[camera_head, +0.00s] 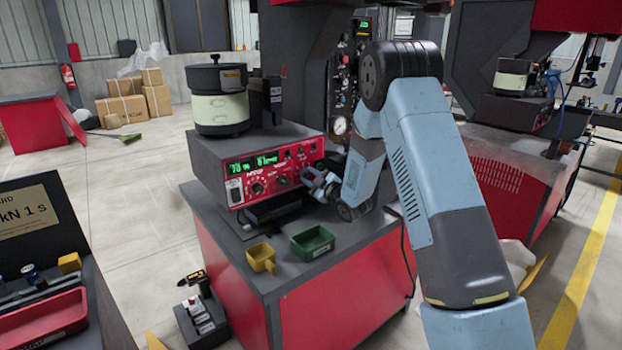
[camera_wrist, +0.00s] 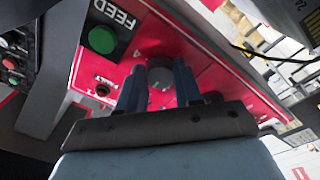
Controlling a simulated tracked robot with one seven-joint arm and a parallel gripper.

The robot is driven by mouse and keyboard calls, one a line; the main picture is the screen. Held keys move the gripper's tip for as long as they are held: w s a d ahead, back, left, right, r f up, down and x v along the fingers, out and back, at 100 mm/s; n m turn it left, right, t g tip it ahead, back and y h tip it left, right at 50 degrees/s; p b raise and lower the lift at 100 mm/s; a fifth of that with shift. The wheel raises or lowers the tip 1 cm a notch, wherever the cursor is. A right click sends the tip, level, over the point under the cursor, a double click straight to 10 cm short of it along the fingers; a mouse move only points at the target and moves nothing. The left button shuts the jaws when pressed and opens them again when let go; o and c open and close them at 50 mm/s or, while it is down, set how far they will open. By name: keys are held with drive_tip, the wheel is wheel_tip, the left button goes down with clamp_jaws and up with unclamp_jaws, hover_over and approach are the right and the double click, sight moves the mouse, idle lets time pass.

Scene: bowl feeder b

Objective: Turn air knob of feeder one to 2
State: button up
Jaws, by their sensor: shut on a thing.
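Feeder one's control box has a red front panel (camera_head: 270,166) with green digits and several knobs. My gripper (camera_head: 313,178) is at the panel's right end in the head view and hides that part. In the wrist view, my gripper (camera_wrist: 158,84) has one finger on each side of a round grey knob (camera_wrist: 160,73) and is shut on it. The knob's label and pointer setting cannot be read, so I cannot tell its number. Two other dark knobs, one at the left (camera_head: 257,188) and one nearer the middle (camera_head: 282,180), stand free of the gripper.
A green button (camera_wrist: 102,40) by a FEED label and a small FAULT fitting (camera_wrist: 102,90) are close to the fingers. The feeder bowl (camera_head: 219,98) stands on the box.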

drive_tip(key=o, duration=0.7)
drive_tip(key=shift+d+f, duration=0.15)
drive_tip(key=shift+f, duration=0.1)
drive_tip(key=o, duration=0.3)
drive_tip(key=shift+r, duration=0.15)
drive_tip(key=shift+o, duration=0.2)
drive_tip(key=v, duration=1.3)
drive_tip(key=shift+s, duration=0.35)
drive_tip(key=shift+d, duration=0.15)
